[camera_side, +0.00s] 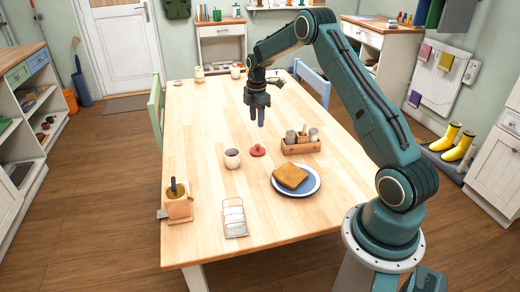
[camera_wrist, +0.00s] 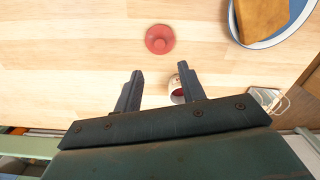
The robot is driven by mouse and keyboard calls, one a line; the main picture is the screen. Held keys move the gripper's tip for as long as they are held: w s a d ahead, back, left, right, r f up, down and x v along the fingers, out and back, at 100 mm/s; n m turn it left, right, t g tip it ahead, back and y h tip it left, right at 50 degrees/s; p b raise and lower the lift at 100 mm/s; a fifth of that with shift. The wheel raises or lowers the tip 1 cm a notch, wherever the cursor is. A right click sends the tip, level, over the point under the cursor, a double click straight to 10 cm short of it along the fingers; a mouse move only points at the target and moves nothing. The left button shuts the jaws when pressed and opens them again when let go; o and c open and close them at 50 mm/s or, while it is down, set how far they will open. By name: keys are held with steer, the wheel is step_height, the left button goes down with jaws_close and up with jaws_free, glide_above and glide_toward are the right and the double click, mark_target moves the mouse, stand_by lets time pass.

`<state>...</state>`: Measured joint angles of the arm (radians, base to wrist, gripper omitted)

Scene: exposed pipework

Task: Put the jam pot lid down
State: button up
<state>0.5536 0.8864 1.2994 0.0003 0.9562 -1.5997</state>
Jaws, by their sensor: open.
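The red jam pot lid (camera_side: 258,150) lies on the bare wooden table, with its knob upward. It also shows in the wrist view (camera_wrist: 159,39), beyond my fingertips. My gripper (camera_side: 256,117) is open and empty, pointing down above the table, clear of the lid. The pale jam pot (camera_side: 232,158) stands open, just left of the lid in the side view. In the wrist view the pot (camera_wrist: 176,91) shows red contents and is partly hidden by the right finger.
A blue-rimmed plate (camera_side: 316,186) with a bread slice (camera_side: 290,177) is right of the lid. A wooden caddy (camera_side: 301,148) with small pots stands behind the plate. Table left of the gripper is clear.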

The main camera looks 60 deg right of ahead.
steer(key=shift+r, duration=0.65)
steer(key=shift+r, duration=0.1)
steer(key=s+a+r+m+t, duration=0.1)
steer(key=s+a+r+m, duration=0.3)
steer(key=a+r, duration=0.55)
steer(key=s+a+r+m+t, duration=0.15)
steer(key=s+a+r, duration=0.35)
steer(key=a+r, duration=0.5)
steer(key=s+a+r+m+t, duration=0.1)
steer(key=s+a+m, duration=0.2)
steer(key=s, duration=0.8)
steer(key=s+a+r+m+t, duration=0.1)
steer(key=s+a+m+t, duration=0.1)
steer(key=s+a, duration=0.5)
steer(key=s+m, duration=0.1)
steer(key=s, duration=0.3)
steer(key=shift+a, duration=0.35)
